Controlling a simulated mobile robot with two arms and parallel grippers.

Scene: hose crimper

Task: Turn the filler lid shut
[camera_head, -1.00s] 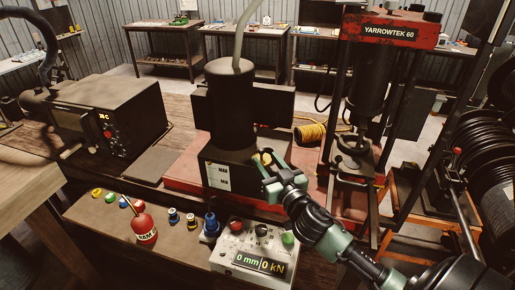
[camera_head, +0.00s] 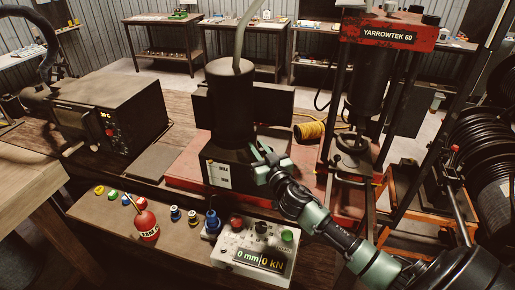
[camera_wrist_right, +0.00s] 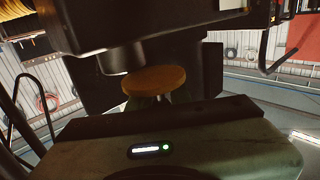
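An orange-yellow round lid (camera_wrist_right: 155,80) shows in the right wrist view, just below a dark cylindrical part of the machine. In the head view my right gripper covers it. The machine is a black box with a tall black cylinder (camera_head: 231,100) on top. My right gripper (camera_head: 262,157) is up against the right front of this box, beside the cylinder's base. In the wrist view its fingers run up to the lid, and the lid hides their tips. I cannot tell whether they grip it. My left gripper is not in view.
A control box (camera_head: 253,253) reading 0 mm and 0 kN stands below, beside a red oil can (camera_head: 146,226). A dark oven-like unit (camera_head: 110,115) stands left.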

